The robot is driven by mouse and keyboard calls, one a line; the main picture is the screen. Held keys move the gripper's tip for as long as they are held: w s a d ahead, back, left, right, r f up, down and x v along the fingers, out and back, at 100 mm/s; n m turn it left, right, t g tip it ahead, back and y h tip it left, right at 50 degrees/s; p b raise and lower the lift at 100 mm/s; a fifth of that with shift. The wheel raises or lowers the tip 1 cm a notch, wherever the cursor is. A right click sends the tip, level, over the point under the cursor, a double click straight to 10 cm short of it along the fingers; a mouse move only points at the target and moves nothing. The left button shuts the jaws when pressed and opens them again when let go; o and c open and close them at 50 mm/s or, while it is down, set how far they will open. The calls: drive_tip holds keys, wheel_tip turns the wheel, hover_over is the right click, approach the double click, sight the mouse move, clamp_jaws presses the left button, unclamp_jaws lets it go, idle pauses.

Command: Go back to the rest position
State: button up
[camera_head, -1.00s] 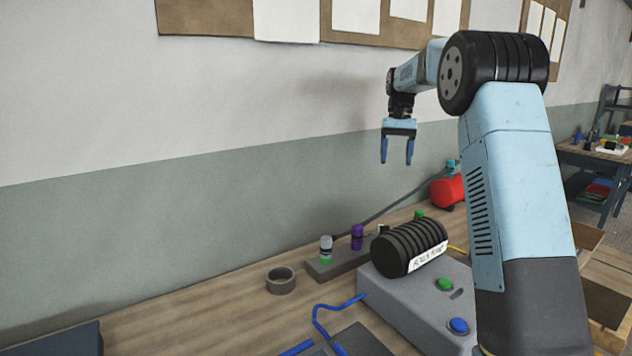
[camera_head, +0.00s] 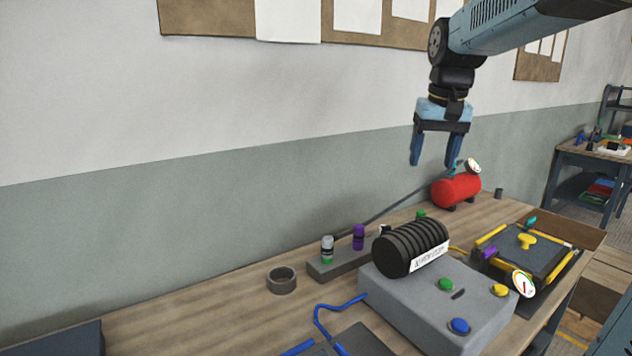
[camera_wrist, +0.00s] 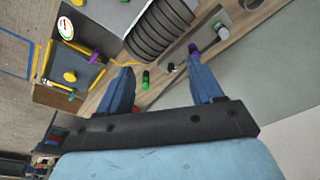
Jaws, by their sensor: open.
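My gripper (camera_head: 435,150) is open and empty. In the head view it hangs fingers-down in the air above the workbench (camera_head: 215,312), in front of the wall, above and behind the grey box with the black ribbed pump. In the wrist view its two blue fingers (camera_wrist: 158,88) are spread apart with nothing between them that they touch. The arm comes in from the upper right of the head view.
The grey box (camera_head: 410,310) carries a black ribbed cylinder (camera_head: 400,252) and coloured buttons. A red tank (camera_head: 457,190) with a gauge stands behind. A yellow-edged black mould (camera_head: 540,255) lies right. A grey rack (camera_head: 325,268) holds small bottles. A grey ring (camera_head: 282,280) lies left.

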drive_tip(key=s+f+t, duration=0.1)
drive_tip(key=s+f, duration=0.3)
drive_tip(key=s, duration=0.5)
drive_tip(key=s+f+t, duration=0.2)
drive_tip(key=s+f, duration=0.2)
drive_tip(key=s, duration=0.6)
drive_tip(key=shift+s+f+n, duration=0.25)
drive_tip(key=shift+f+n, duration=0.15)
